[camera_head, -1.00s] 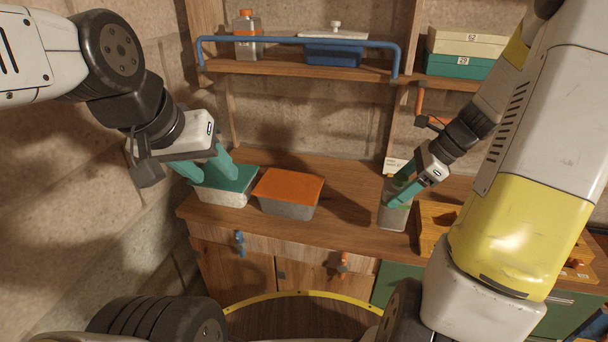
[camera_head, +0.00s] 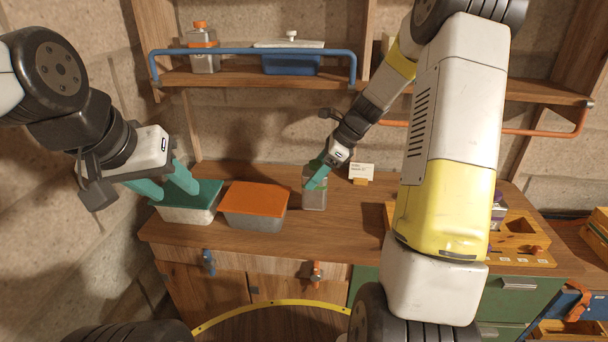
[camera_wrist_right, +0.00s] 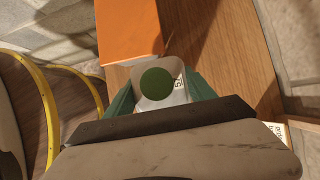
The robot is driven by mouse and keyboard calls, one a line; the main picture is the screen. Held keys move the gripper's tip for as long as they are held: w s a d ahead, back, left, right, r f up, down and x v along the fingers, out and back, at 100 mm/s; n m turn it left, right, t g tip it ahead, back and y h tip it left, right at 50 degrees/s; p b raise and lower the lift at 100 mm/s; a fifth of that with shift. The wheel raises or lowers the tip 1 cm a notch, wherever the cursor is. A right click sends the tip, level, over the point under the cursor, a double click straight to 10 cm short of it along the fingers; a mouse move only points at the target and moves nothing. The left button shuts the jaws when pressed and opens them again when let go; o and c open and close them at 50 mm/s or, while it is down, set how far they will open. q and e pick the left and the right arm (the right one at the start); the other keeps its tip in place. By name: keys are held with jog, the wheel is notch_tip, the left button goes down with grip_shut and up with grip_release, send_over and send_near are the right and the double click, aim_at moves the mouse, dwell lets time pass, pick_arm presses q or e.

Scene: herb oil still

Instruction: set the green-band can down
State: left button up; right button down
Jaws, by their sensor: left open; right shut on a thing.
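The can (camera_head: 314,198) is pale grey and upright at the counter, just right of the orange-lidded box (camera_head: 254,202). My right gripper (camera_head: 315,180) is shut on it from above. In the right wrist view the can (camera_wrist_right: 172,99) shows a round dark green spot on top, between the teal fingers of my right gripper (camera_wrist_right: 160,95). I cannot tell whether its base touches the wood. No band is clearly visible. My left gripper (camera_head: 165,184) is open, with its teal fingers by the green-lidded box (camera_head: 188,212).
A small label card (camera_head: 361,171) stands on the counter (camera_head: 330,228) right of the can. A wooden rack (camera_head: 520,240) sits further right, partly behind my right arm. A shelf with a blue rail (camera_head: 250,52) holds a bottle (camera_head: 202,50) and a blue box (camera_head: 290,60). Counter in front of the can is clear.

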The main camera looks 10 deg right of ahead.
jog(key=shift+w+a+f, duration=0.15)
jog(key=shift+w+f, duration=0.05)
jog(key=shift+f, duration=0.7)
jog(key=shift+w+a+f, duration=0.15)
jog(key=shift+f, duration=0.85)
jog(key=shift+c, duration=1.6)
grip_release()
